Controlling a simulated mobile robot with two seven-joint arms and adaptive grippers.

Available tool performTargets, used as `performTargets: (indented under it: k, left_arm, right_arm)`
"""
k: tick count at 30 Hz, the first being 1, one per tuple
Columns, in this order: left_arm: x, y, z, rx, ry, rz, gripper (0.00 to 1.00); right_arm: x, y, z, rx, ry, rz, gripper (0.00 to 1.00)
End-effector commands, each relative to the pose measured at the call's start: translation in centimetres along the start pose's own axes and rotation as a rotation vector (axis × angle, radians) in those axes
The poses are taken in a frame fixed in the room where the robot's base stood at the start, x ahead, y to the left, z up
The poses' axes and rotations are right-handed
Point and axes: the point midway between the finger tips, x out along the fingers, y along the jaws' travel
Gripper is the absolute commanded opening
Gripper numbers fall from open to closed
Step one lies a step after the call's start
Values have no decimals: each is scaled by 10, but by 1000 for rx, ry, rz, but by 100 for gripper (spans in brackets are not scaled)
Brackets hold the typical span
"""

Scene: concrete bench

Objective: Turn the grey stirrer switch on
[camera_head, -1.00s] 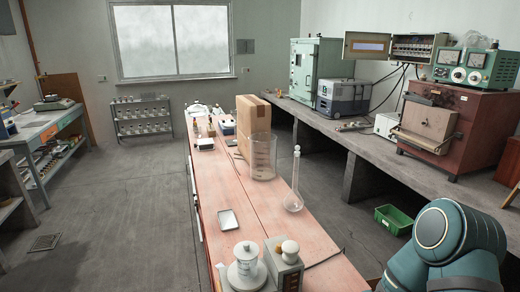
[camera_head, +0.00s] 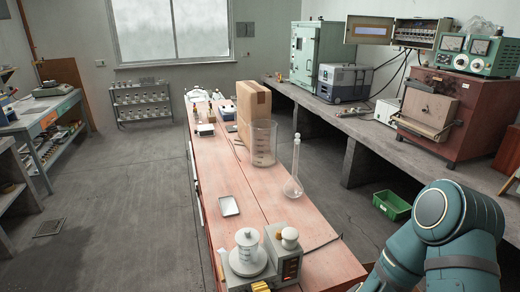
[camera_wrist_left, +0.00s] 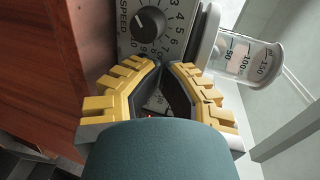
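The grey stirrer (camera_head: 240,282) stands at the near end of the pink bench, with a clear vessel (camera_head: 247,254) on its round plate. In the left wrist view its grey front panel (camera_wrist_left: 188,38) carries a black speed knob (camera_wrist_left: 149,21) with a numbered scale. My left gripper (camera_wrist_left: 161,64) is in front of this panel, its yellow fingers converging with their tips nearly together and nothing seen between them. A yellow bit of it shows at the bottom edge of the head view (camera_head: 262,287). I cannot make out the switch; the fingers cover the panel below the knob. My right gripper is out of view.
A white-capped bottle (camera_head: 290,238) stands on a grey unit with red lights (camera_head: 291,268), right beside the stirrer. Bare bench lies between.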

Motion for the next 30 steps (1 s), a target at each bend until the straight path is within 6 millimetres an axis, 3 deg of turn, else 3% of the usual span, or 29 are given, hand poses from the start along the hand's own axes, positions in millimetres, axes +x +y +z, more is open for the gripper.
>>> performTargets:
  k: [20,30]
  left_arm:
    - [-3,-10,-6,-5,12,-3,0]
    - [-34,-1,-4,-2,8,-1,0]
  right_arm:
    - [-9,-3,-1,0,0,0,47]
    - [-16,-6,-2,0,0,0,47]
